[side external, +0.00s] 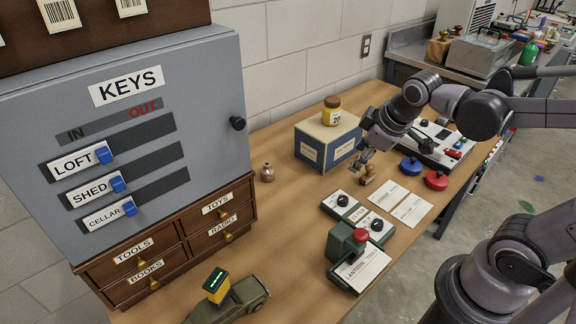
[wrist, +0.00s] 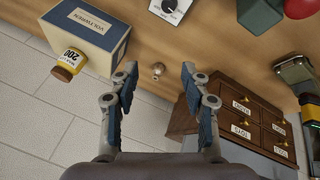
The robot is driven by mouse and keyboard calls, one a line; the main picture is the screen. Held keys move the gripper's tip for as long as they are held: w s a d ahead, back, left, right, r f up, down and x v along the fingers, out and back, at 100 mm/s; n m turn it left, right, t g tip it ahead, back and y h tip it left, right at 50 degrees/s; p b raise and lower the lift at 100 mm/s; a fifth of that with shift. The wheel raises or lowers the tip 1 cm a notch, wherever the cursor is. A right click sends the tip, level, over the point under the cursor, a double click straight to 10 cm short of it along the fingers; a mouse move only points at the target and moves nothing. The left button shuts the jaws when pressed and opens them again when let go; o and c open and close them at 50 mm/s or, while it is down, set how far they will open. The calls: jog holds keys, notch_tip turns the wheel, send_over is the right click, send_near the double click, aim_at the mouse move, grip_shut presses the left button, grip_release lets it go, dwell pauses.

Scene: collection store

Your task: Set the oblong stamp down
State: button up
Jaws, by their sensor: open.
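The stamp does not show in the wrist view.
A blue-cream box (side external: 328,141) with a yellow jar (side external: 332,110) on it stands behind my gripper. A small bronze pot (side external: 267,172) stands left. Cards (side external: 411,210), a blue round object (side external: 411,165), a red one (side external: 436,180) and a dial device (side external: 343,205) lie close by.

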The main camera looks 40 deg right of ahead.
jog(key=s+a+m, duration=0.1)
jog(key=s+a+m+t+y, duration=0.1)
jog(key=m, duration=0.1)
jog(key=s+a+m, duration=0.1)
jog(key=a+m, duration=0.1)
jog(key=shift+s+r+t, duration=0.2)
jog(key=shift+t, duration=0.2)
dwell(0.9)
